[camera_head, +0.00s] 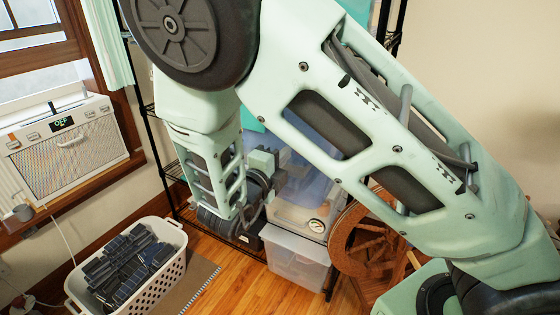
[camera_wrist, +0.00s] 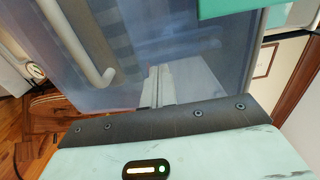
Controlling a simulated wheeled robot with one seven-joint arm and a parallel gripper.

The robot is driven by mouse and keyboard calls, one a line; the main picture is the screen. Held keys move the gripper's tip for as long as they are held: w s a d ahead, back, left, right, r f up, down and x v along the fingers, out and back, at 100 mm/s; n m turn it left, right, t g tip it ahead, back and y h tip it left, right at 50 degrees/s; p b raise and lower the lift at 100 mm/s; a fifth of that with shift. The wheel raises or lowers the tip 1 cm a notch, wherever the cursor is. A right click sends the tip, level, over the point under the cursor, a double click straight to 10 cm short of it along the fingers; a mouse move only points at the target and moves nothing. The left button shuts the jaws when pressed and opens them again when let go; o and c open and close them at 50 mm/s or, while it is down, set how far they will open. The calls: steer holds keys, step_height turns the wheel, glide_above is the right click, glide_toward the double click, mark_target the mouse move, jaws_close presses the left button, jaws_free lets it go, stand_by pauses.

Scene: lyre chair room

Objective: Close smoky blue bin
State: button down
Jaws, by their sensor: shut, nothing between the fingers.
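The smoky blue bin (camera_head: 312,185) is a see-through bluish container on the black rack, partly hidden behind my arm in the head view. In the wrist view its bluish panel (camera_wrist: 125,30) fills most of the picture, with a pale bar handle (camera_wrist: 75,45) on the left. I cannot tell how far its lid stands open. My gripper (camera_wrist: 157,75) is shut and empty, its fingertips right in front of the bluish panel. Whether they touch it is unclear. In the head view the fingertips are hard to make out.
A wooden spoked wheel (camera_head: 368,240) is to the right. A white basket of dark items (camera_head: 178,237) sits on the floor at left. Wood floor (camera_head: 245,275) lies between.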

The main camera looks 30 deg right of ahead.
steer(key=b+x, duration=1.1)
steer(key=x, duration=1.1)
steer(key=shift+w+d+f, duration=0.15)
steer(key=shift+w+d, duration=0.1)
steer(key=shift+d, duration=0.1)
steer(key=shift+w+d+b, duration=0.35)
steer(key=shift+d+b, duration=0.1)
steer(key=shift+d, duration=0.1)
steer(key=shift+d+r, duration=0.15)
steer(key=shift+r, duration=0.15)
steer(key=shift+r, duration=0.1)
steer(key=shift+s+a, duration=0.1)
steer(key=shift+a, duration=0.3)
steer(key=b+v, duration=0.1)
steer(key=v, duration=0.7)
steer(key=b+v, duration=0.2)
steer(key=v, duration=0.7)
steer(key=shift+s+f, duration=0.1)
steer(key=shift+f, duration=0.15)
